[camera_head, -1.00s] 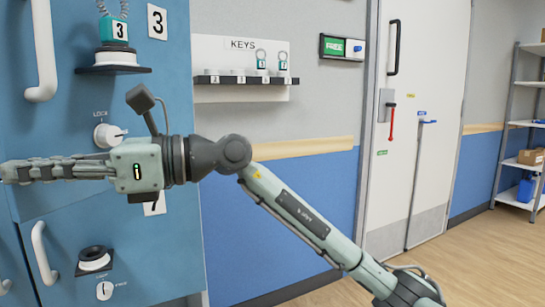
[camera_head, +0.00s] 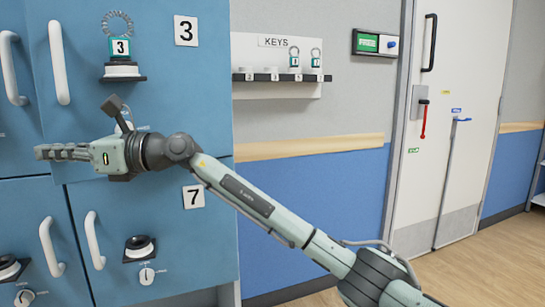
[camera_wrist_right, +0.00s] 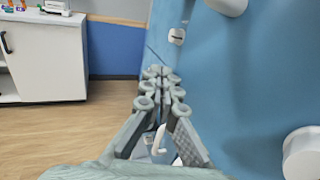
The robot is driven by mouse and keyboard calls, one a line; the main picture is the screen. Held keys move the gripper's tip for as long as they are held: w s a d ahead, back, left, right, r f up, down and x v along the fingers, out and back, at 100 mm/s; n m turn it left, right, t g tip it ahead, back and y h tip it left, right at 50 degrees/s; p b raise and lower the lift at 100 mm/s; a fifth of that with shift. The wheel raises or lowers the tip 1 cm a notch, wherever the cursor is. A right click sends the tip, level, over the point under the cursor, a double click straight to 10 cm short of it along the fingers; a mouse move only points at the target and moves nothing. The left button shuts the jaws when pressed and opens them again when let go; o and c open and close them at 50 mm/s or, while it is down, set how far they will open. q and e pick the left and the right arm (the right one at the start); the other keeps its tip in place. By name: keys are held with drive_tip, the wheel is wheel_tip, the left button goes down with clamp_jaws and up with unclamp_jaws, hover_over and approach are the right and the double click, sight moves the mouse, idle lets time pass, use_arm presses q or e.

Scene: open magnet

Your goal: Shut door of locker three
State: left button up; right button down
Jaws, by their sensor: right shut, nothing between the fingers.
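The blue door of locker three (camera_head: 170,75) is at the upper left in the head view, with a number 3 label (camera_head: 186,30). My right gripper (camera_head: 40,153) is shut and empty, pointing left across the door's lower part. It hides part of the door and its lock knob. In the right wrist view its fingers (camera_wrist_right: 160,75) lie beside a blue surface; contact is unclear.
Locker seven (camera_head: 185,250) is below, with its own handle (camera_head: 94,240). A key rack (camera_head: 275,77) hangs on the wall to the right. A white door (camera_head: 445,130) is further right. Open wooden floor (camera_wrist_right: 45,130) shows in the wrist view.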

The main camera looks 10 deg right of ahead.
sight(61, 183)
drive_tip(key=w, duration=0.1)
drive_tip(key=w+a+m+t, duration=0.1)
drive_tip(key=w+t+p, duration=0.1)
drive_tip(key=shift+w+a+h, duration=0.3)
drive_tip(key=shift+w+a, duration=0.05)
use_arm(q)
drive_tip(key=shift+s+f, duration=0.1)
drive_tip(key=shift+f, duration=2)
use_arm(e)
drive_tip(key=shift+w+a+m+t, duration=0.2)
drive_tip(key=shift+w+m+t, duration=0.15)
drive_tip(key=shift+w, duration=0.3)
